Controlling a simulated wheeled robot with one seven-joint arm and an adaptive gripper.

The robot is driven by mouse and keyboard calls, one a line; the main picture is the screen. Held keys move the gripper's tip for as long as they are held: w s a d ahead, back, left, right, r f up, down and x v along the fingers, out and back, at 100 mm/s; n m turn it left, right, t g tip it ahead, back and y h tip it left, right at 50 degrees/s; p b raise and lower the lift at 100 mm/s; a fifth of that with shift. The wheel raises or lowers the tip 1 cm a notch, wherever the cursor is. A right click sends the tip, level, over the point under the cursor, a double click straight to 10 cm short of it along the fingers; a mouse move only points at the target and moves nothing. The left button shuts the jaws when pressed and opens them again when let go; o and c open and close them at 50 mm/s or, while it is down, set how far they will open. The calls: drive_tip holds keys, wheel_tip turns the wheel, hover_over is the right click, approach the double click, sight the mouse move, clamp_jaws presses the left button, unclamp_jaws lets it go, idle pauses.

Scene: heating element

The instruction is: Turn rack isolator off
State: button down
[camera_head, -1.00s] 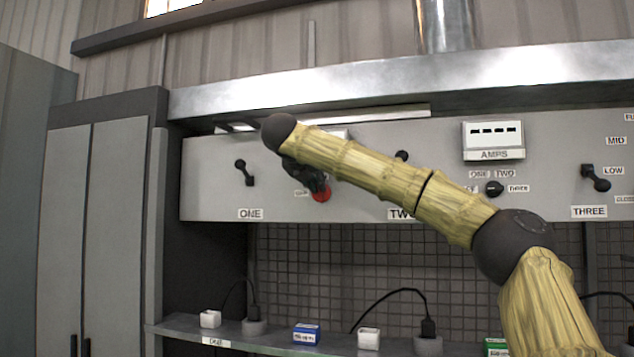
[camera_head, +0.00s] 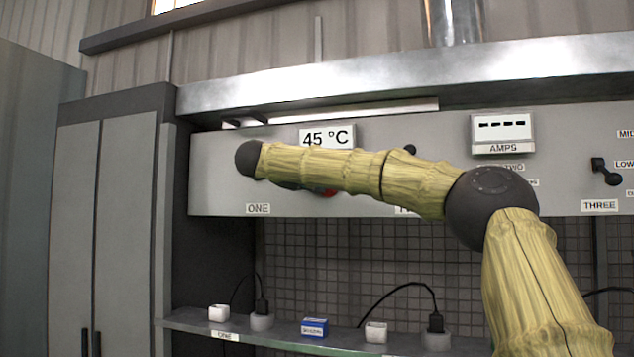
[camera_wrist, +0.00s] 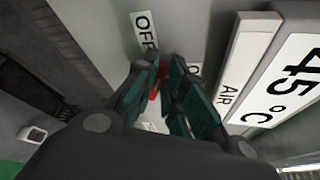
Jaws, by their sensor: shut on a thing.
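The rack isolator appears to be the red switch on the grey panel; its red part (camera_wrist: 154,92) shows between my fingers in the wrist view. My gripper (camera_wrist: 163,80) has dark teal fingers closed around it, hiding most of it. An OFF label (camera_wrist: 146,32) is on the panel just beyond the fingertips. In the head view, only a sliver of the red switch (camera_head: 330,193) shows below my arm, and my gripper is mostly hidden behind my arm. The switch's exact angle cannot be told.
A 45 °C display (camera_head: 327,138) is above my arm, with an AMPS meter (camera_head: 502,131) to its right. A black lever (camera_head: 604,172) is above the THREE label. Below, a shelf (camera_head: 190,327) holds small boxes and cabled plugs.

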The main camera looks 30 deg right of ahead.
drive_tip(key=n, duration=0.1)
drive_tip(key=f+n+h, duration=0.1)
drive_tip(key=n+h, duration=0.1)
drive_tip(key=n, duration=0.1)
drive_tip(key=shift+w+a+f+b, duration=0.1)
drive_tip(key=shift+w+f+b, duration=0.05)
drive_tip(key=shift+f+b, duration=0.15)
idle(0.5)
drive_tip(key=c, duration=1.5)
unclamp_jaws()
drive_tip(key=v, duration=1.2)
